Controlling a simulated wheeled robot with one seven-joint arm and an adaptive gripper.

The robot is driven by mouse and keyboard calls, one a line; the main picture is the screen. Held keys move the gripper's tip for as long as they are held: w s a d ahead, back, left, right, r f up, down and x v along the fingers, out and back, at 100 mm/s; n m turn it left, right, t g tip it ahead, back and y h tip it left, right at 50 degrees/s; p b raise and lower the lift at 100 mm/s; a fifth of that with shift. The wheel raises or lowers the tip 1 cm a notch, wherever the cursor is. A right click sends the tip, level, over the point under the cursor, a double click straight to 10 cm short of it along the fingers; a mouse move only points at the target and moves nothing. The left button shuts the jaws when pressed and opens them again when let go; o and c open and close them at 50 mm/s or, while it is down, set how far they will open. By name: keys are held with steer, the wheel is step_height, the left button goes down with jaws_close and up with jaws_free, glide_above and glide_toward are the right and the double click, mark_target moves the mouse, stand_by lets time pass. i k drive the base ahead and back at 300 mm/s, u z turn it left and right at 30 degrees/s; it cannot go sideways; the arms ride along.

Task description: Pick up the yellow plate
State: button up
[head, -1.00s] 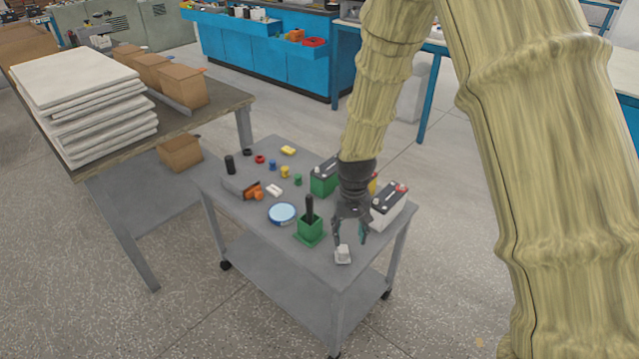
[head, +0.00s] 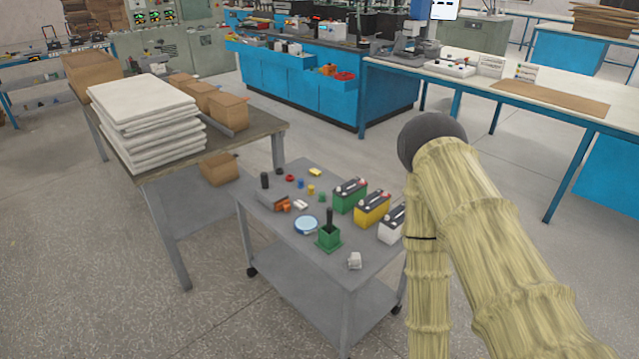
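A small flat yellow piece (head: 315,172), which looks like the yellow plate, lies near the far edge of the grey cart's top (head: 283,226). It is apart from the small parts around it. My gripper is out of view; only my sleeved arm shows at the right, running down past the bottom edge. Whether the gripper is open or shut does not show.
The cart holds a green battery (head: 349,196), a yellow battery (head: 371,210) and a white battery (head: 391,225) partly behind my arm. A green holder (head: 328,238), a blue-lidded tin (head: 306,225) and several small parts share the top. A table with white sheets (head: 150,115) stands left.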

mark_target(314, 172)
steer(key=z, duration=0.2)
steer(key=k, duration=0.3)
steer(key=u, duration=1.2)
steer(key=i, duration=1.2)
steer(key=z, duration=0.35)
steer(key=i, duration=1)
steer(key=z, duration=0.75)
